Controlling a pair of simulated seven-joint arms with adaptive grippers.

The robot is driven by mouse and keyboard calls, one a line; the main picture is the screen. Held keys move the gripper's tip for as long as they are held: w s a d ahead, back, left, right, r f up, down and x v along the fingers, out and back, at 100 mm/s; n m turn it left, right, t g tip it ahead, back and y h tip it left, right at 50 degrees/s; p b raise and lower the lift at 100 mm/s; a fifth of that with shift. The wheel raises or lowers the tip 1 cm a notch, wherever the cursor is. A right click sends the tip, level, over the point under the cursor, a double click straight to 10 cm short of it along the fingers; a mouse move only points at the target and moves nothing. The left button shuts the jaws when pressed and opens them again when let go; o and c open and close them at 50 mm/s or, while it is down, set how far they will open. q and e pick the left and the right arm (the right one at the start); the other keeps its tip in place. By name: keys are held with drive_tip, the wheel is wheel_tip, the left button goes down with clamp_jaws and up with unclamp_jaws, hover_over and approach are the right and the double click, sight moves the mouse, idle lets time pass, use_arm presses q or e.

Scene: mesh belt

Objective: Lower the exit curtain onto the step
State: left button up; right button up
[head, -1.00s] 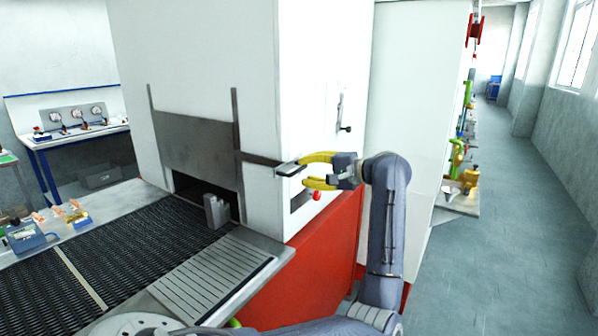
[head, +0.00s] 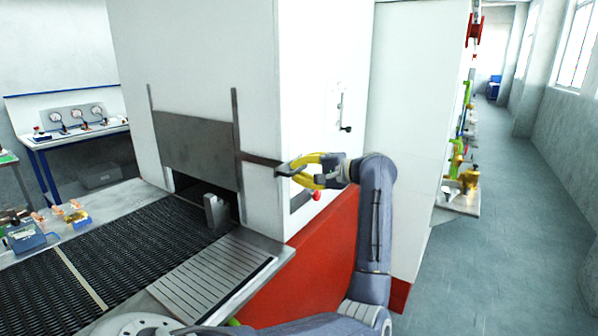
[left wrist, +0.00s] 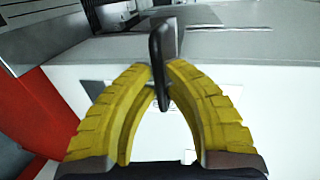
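The exit curtain (head: 198,150) is a grey metal plate in guides on the white machine's front, its lower edge above a dark opening. A dark arm (head: 262,160) runs right from it to a handle. My left gripper (head: 287,169) has its yellow fingers closed on that handle beside the machine's corner. In the left wrist view the two fingertips (left wrist: 162,75) pinch the upright dark handle (left wrist: 160,50). The step (head: 216,212), a small grey stepped block, stands on the belt at the opening's right side, below the curtain edge. My right gripper is not in view.
The black mesh belt (head: 140,240) runs out of the opening, with a slatted metal plate (head: 212,275) beside it. A red knob (head: 317,192) and a small lever (head: 345,128) sit on the machine's side near my gripper. Floor to the right is clear.

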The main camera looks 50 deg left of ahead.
use_arm(q)
drive_tip(key=shift+f, duration=0.1)
clamp_jaws()
drive_tip(key=shift+o, duration=0.3)
unclamp_jaws()
wheel_tip(320, 180, down, 9)
drive_tip(key=shift+f, duration=0.15)
drive_tip(key=shift+o, duration=0.7)
drive_tip(key=shift+f, duration=0.1)
drive_tip(key=shift+o, duration=0.3)
drive_tip(key=shift+d, duration=0.15)
drive_tip(key=o, duration=0.3)
drive_tip(key=shift+w, duration=0.1)
drive_tip(key=shift+r+v, duration=0.2)
drive_tip(key=shift+v, duration=4.75)
drive_tip(key=shift+r+v, duration=0.15)
drive_tip(key=shift+v, duration=4.8)
